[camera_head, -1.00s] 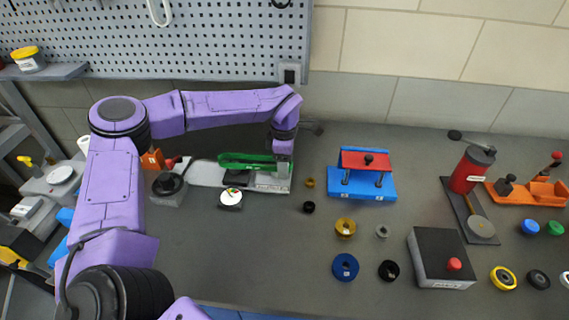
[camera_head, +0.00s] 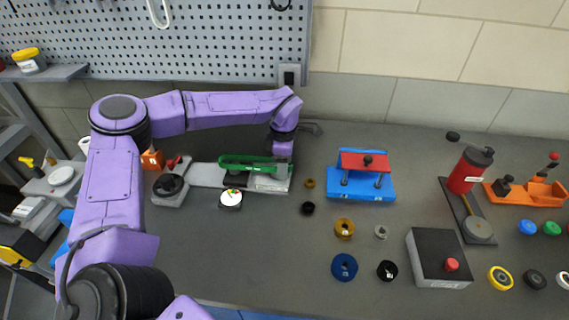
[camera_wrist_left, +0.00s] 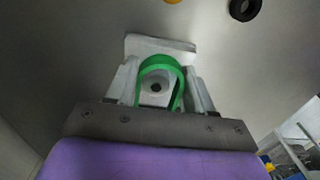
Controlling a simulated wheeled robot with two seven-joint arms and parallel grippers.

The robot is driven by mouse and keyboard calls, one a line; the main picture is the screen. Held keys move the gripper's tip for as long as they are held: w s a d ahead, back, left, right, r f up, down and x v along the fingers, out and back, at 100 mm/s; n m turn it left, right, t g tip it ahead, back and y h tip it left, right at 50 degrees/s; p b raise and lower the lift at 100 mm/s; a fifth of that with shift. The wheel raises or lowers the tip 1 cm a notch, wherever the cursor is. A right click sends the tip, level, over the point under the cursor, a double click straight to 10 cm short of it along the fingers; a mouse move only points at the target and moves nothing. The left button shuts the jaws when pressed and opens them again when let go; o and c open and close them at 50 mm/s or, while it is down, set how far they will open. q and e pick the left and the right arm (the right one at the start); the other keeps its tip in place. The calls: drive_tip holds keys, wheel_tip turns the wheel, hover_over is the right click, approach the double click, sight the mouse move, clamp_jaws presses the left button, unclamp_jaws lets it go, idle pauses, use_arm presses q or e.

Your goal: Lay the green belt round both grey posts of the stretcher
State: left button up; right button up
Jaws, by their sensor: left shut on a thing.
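The green belt (camera_head: 246,162) is a long narrow loop over the right part of the stretcher (camera_head: 206,175), a pale grey metal rail with a dark knob block (camera_head: 170,185) at its left end. My left gripper (camera_head: 281,173) points down at the rail's right end and is shut on the belt's right part. In the left wrist view the belt (camera_wrist_left: 157,63) curves between the fingers, and a round grey part with a dark centre (camera_wrist_left: 156,88) shows inside the loop. Whether the belt sits around the posts or above them I cannot tell; the far post is hidden. My right gripper is out of view.
A white dial gauge (camera_head: 231,198) stands just in front of the rail. Small brass (camera_head: 310,184) and black (camera_head: 308,208) rings lie to its right, then a blue fixture with a red top (camera_head: 362,190). The bench in front of the rail is mostly clear.

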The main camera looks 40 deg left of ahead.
use_arm(q)
drive_tip(key=shift+f+b, duration=0.5)
drive_tip(key=shift+f, duration=0.3)
drive_tip(key=shift+r+p, duration=0.7)
drive_tip(key=shift+p, duration=0.1)
drive_tip(key=shift+f, duration=0.1)
drive_tip(key=shift+p, duration=0.35)
idle(0.4)
drive_tip(key=shift+f+b, duration=0.4)
drive_tip(key=shift+f, duration=0.25)
drive_tip(key=o, duration=1.4)
